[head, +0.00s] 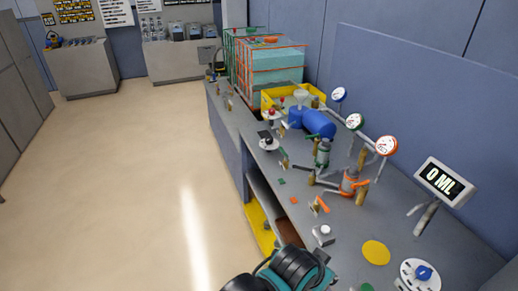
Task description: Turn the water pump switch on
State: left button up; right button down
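A blue cylindrical body (318,123), perhaps the pump, sits on the grey bench near the yellow tray. Which control is the water pump switch cannot be told. Candidates are a blue knob on a round white dial (423,272) at the lower right, a small grey box with a pale button (323,233) at the bench front, and a red-topped post (271,117) and a dark-topped one (268,138) farther back. A black and teal link of mine shows at the bottom centre, in front of the bench. No fingertips of either gripper are visible.
A display (441,181) reads 0 ML. Three round gauges, one of them red-rimmed (386,145), stand above pipes and valves. A caged turquoise tank (270,64) and a yellow tray (273,98) are at the far end. The floor (130,170) left of the bench is clear.

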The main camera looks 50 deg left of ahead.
aim_at(270, 140)
jog(key=u, duration=1.55)
jog(key=i+j+z, duration=0.25)
jog(key=z, duration=0.15)
jog(key=i+j+z, duration=0.2)
jog(key=j+z, duration=0.15)
jog(key=i+j+z, duration=0.2)
jog(key=j+z, duration=0.2)
jog(key=i+j+z, duration=0.1)
jog(key=j+z, duration=0.3)
